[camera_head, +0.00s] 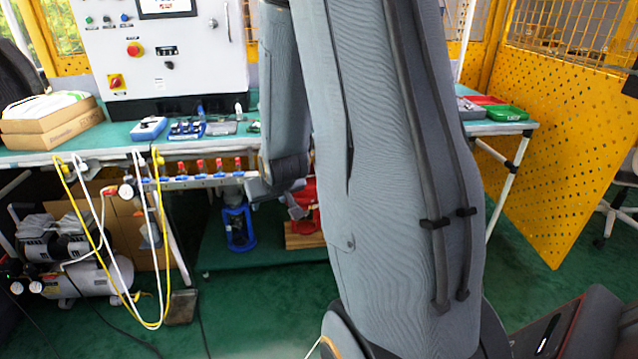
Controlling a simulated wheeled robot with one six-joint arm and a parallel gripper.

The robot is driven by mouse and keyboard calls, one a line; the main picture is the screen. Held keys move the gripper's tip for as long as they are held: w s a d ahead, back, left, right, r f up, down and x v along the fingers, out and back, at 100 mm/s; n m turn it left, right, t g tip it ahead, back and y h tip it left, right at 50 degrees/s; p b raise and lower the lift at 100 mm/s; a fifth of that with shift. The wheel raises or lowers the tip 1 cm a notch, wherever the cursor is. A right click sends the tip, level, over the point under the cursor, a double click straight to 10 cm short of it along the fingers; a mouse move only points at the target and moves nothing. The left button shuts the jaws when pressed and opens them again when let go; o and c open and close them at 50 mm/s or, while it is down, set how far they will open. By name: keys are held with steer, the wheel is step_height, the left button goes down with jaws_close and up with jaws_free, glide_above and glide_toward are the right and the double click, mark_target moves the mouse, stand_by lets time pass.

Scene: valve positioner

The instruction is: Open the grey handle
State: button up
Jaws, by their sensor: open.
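A slim grey handle (228,21) shows at the right side of the white control cabinet (150,62); I cannot tell whether it is the task's handle. Several red-handled valves (201,167) sit in a row on a pipe along the front of the workbench. My gripper (297,206) hangs low, just right of the valve row and in front of a red device (308,203). It is open, but small and partly hidden, and I see nothing held in it. My arm covers the middle of the view and hides part of the bench.
The green-topped workbench (50,157) carries a cardboard box (52,127), small parts and a green tray (507,113). Yellow and white hoses (150,240) hang in front. A compressor (80,280) stands at left, a blue device (238,228) beneath. A yellow panel (555,150) bounds the right.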

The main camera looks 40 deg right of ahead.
steer(key=w+d+f+m+t+h+b, duration=0.1)
steer(key=w+d+f+t+h+b, duration=0.15)
steer(key=d, duration=0.55)
steer(key=w+d+f+m+t+h+b, duration=0.1)
steer(key=d+f+t+h+b, duration=0.2)
steer(key=d, duration=0.5)
steer(key=w+d+f+m+t+h+b, duration=0.15)
steer(key=d+b, duration=0.25)
steer(key=d, duration=0.4)
steer(key=x, duration=0.6)
steer(key=shift+w+d+r+t, duration=0.15)
steer(key=shift+w+r+t, duration=0.1)
steer(key=shift+w+t, duration=0.1)
steer(key=shift+c, duration=0.4)
steer(key=c, duration=1)
steer(key=shift+o, duration=0.2)
